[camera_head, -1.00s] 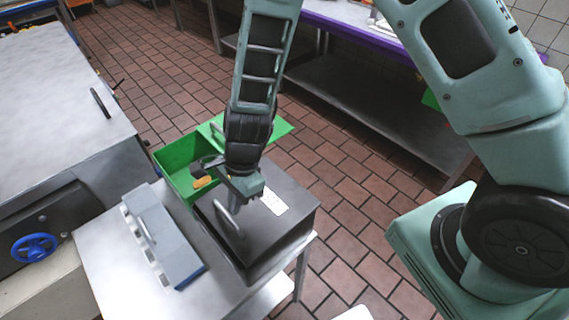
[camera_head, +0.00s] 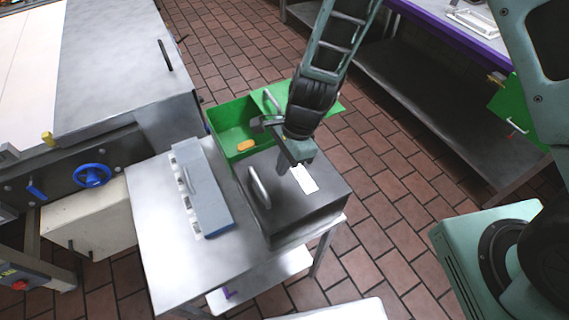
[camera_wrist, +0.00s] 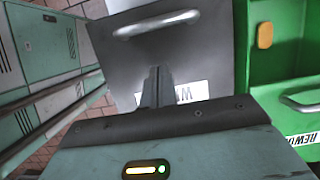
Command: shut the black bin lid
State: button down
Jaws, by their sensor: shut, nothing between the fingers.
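The black bin (camera_head: 315,208) stands on the steel side table, with its dark lid (camera_head: 283,200) lying flat across the top. The lid bears a metal handle (camera_head: 260,188) and a white label (camera_head: 305,179). My gripper (camera_head: 284,169) is over the lid, between handle and label, fingers pointing down. In the wrist view the shut, empty fingers (camera_wrist: 157,88) stand in front of the label, with the handle (camera_wrist: 156,24) beyond them. Whether the fingertips touch the lid cannot be told. My gripper hides part of the lid.
A green bin (camera_head: 222,132) with its lid folded open stands just behind, holding an orange item (camera_head: 246,146). A grey-blue lidded holder (camera_head: 201,185) lies left of the black bin on the steel table (camera_head: 160,245). Tiled floor is open to the right.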

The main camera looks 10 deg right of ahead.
jog(key=s+b+v, duration=0.1)
jog(key=b+v, duration=0.1)
jog(key=v, duration=0.8)
jog(key=s+d+r+n+h+b, duration=0.1)
jog(key=s+d+n+b, duration=0.1)
jog(key=s+n, duration=0.6)
jog(key=s+d+r+n+t+h+b, duration=0.1)
jog(key=s+n+b, duration=0.4)
jog(key=n, duration=0.9)
jog(key=s+d, duration=0.1)
jog(key=s, duration=0.2)
jog(key=shift+s+d+r+h, duration=0.25)
jog(key=shift+s+r+h, duration=0.05)
jog(key=shift+r, duration=0.1)
